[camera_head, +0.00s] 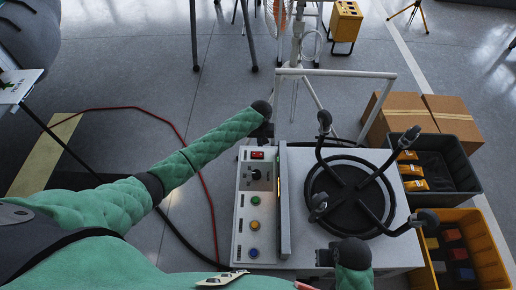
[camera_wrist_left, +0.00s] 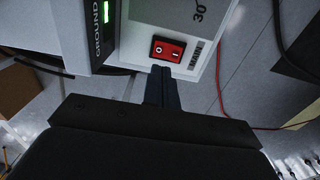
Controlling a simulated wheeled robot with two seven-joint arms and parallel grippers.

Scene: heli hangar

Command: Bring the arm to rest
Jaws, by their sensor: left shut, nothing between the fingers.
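My left arm, in a green quilted sleeve, reaches in from the left. Its dark gripper (camera_head: 262,132) is above the far end of a white control panel (camera_head: 241,222), by a red rocker switch (camera_head: 257,155). In the left wrist view the gripper (camera_wrist_left: 162,72) is shut and empty, with its fingertips just below the red switch (camera_wrist_left: 167,49) in the picture. I cannot tell whether they touch the panel. My right gripper (camera_head: 324,258) is low in the head view, at the near edge of the white cart; its fingers are too unclear to read.
The panel has a black knob (camera_head: 256,174) and green, yellow and blue buttons. A black four-armed frame (camera_head: 352,187) stands on the white cart (camera_head: 301,238). Crates and cardboard boxes (camera_head: 404,113) lie right. A red cable (camera_head: 206,190) crosses the floor at left.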

